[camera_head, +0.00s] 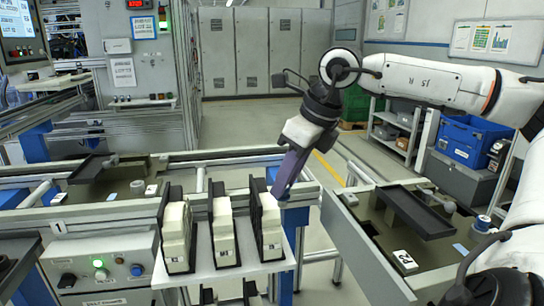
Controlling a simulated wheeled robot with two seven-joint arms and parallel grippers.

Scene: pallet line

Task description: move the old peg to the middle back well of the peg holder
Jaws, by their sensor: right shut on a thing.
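A white board (205,273) at the front centre bears three upright black holders side by side, each with a cream block in front of its black back. The left block (176,238), the middle block (222,232) and the right block (270,228) stand upright. I cannot tell which of these is the old peg, or make out separate wells. My right gripper (279,192) points down from the upper right, its fingertips at the top of the right block. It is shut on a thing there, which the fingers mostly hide. My left gripper is not in view.
A grey conveyor frame runs behind the board, with a black tray (93,166) at left and another black tray (415,212) at right. A control box (105,262) with a lit green button stands left of the board. A blue crate (468,140) is at the back right.

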